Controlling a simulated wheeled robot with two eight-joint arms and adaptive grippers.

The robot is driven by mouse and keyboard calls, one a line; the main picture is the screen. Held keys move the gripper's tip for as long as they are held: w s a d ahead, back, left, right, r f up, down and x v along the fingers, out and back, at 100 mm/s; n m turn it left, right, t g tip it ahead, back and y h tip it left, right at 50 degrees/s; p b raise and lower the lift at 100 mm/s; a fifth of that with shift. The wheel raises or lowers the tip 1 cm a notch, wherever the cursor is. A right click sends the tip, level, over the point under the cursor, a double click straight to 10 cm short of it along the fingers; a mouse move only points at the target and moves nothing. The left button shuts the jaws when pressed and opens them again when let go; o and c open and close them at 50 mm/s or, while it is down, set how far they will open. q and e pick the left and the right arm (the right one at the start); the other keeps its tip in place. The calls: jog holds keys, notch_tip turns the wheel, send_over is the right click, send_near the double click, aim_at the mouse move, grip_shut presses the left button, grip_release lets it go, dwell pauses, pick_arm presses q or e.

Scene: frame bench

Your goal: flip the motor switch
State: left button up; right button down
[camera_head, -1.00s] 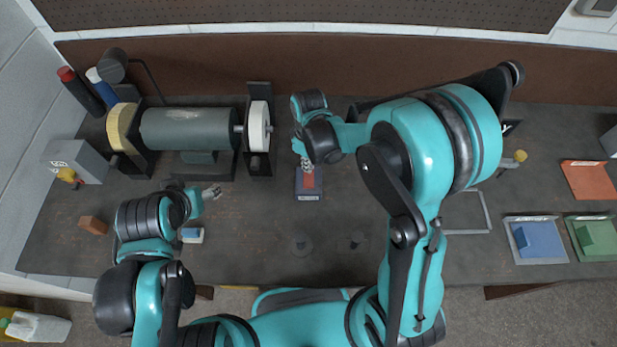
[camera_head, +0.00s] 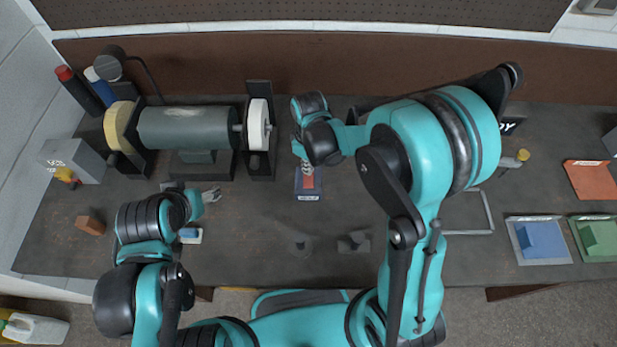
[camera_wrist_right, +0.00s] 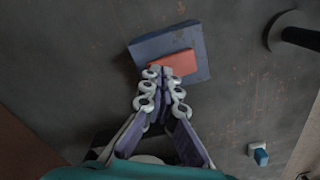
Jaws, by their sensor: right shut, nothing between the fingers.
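The motor switch is a dark blue box (camera_head: 309,194) with a red rocker (camera_head: 308,181), on the bench right of the grinder. In the right wrist view the box (camera_wrist_right: 198,40) lies just beyond the fingertips, with the red rocker (camera_wrist_right: 180,62) partly behind them. My right gripper (camera_head: 303,163) is shut and empty, its tips at the rocker's edge; it also shows in the right wrist view (camera_wrist_right: 156,72). I cannot tell whether they touch or which way the rocker is tilted. My left gripper (camera_head: 212,194) is over the bench below the grinder, its opening unclear.
The grinder's grey-green motor (camera_head: 187,128) and white wheel (camera_head: 258,124) stand left of the switch. A brown block (camera_head: 90,225) lies at the left. A blue tray (camera_head: 540,257), a green tray (camera_head: 584,251) and an orange tray (camera_head: 577,186) are at the right.

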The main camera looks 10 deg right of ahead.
jog(key=shift+f, duration=0.3)
jog(key=shift+r, duration=0.1)
jog(key=shift+r+p, duration=2.3)
jog(key=shift+r, duration=1.2)
jog(key=shift+f, duration=0.1)
